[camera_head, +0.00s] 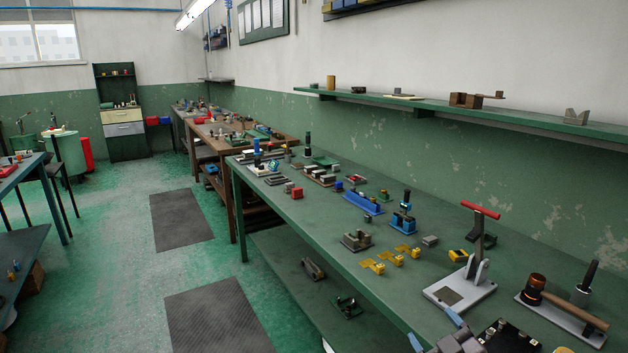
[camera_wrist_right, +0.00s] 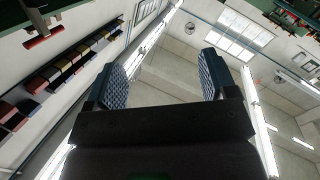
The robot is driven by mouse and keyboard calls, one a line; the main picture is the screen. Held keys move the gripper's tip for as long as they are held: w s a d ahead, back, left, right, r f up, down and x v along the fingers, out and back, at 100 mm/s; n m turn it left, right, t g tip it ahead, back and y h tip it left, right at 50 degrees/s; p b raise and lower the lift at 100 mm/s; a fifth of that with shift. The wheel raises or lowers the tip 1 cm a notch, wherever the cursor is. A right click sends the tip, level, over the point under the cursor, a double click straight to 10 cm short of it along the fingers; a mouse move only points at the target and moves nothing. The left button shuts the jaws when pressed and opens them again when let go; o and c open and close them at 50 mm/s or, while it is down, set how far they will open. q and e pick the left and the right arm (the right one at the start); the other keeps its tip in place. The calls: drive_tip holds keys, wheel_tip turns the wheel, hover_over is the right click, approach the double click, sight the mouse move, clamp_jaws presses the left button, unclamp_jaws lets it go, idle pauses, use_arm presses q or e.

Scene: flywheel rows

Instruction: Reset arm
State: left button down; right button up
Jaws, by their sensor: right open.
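My right gripper (camera_head: 435,331) is at the bottom edge of the head view, over the front edge of the green workbench (camera_head: 300,216). Its two blue fingertips are apart, with nothing seen between them. In the right wrist view my right gripper (camera_wrist_right: 165,72) also shows open and empty, with the ceiling and walls behind its ribbed blue pads. Most of my right arm is cut off by the frame. My left gripper does not show in either view.
A grey press with a red handle (camera_head: 481,210) stands near my right gripper. Yellow parts (camera_head: 397,259), a grey block (camera_head: 357,240) and blue fixtures (camera_head: 403,221) lie farther along the bench. A wall shelf (camera_head: 450,108) runs above. The floor to the left has dark mats (camera_head: 181,219).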

use_arm(q)
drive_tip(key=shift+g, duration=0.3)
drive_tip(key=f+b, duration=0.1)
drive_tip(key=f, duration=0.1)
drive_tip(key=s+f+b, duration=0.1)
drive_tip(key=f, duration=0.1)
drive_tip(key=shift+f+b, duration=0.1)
drive_tip(key=shift+b, duration=0.25)
use_arm(e)
drive_tip(key=s+d+f+m+g+h, duration=0.2)
drive_tip(key=s+f+m+g, duration=0.1)
drive_tip(key=s+f, duration=0.9)
drive_tip(key=s+d+f+m+g+h, duration=0.2)
drive_tip(key=s+f+m+g, duration=0.1)
drive_tip(key=s+f, duration=0.9)
drive_tip(key=shift+s+d+m, duration=0.2)
drive_tip(key=shift+s+m, duration=0.45)
drive_tip(key=shift+m, duration=0.05)
drive_tip(key=shift+f, duration=0.1)
